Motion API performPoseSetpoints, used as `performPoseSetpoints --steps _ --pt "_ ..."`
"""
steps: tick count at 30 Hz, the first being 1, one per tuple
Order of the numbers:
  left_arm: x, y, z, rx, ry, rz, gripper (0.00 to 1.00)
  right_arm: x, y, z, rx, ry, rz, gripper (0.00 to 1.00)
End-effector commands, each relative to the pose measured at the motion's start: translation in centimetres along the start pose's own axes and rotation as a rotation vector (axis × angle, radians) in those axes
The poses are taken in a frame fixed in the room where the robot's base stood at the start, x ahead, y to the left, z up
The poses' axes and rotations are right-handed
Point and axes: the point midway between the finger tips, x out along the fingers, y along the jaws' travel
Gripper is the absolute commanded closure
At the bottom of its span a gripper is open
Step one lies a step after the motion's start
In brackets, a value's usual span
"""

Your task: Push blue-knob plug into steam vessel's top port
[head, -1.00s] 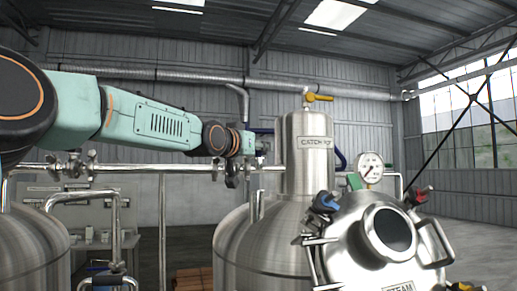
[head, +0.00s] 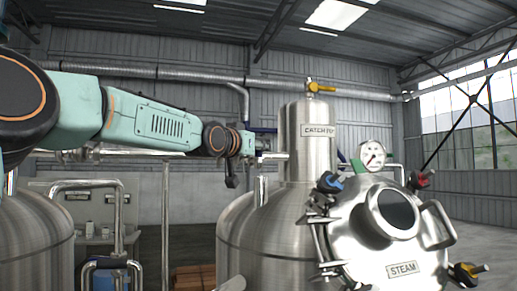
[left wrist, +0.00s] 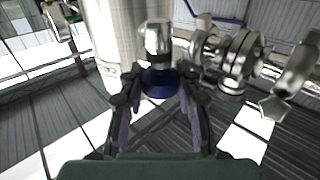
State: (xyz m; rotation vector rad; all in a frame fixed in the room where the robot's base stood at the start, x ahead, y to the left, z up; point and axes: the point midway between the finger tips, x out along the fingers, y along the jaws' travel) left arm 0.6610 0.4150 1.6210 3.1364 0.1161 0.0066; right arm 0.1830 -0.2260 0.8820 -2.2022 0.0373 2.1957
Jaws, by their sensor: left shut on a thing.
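My left gripper (left wrist: 160,103) is shut on the blue-knob plug (left wrist: 160,82). Its dark blue knob sits between the fingertips and its shiny metal body points away from the gripper. The plug is too small to make out there. The steam vessel (head: 350,250) is a shiny tank labelled STEAM, with a wide dark round opening (head: 397,208) on top. The plug is well apart from it. My right gripper is not in view.
A gauge (head: 372,155) and blue (head: 328,182), red (head: 421,180) and yellow (head: 466,273) handled fittings surround the steam vessel. Metal pipes cross behind my arm. Another steel tank (head: 35,245) is at left.

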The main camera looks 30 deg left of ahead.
Motion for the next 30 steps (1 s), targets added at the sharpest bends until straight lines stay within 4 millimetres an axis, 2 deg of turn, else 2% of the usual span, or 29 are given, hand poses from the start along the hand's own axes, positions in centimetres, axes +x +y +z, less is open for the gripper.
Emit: performPoseSetpoints --steps 30 --pt "0.37 0.21 -0.02 0.002 -0.003 0.0 1.0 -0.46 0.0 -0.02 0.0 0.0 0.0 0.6"
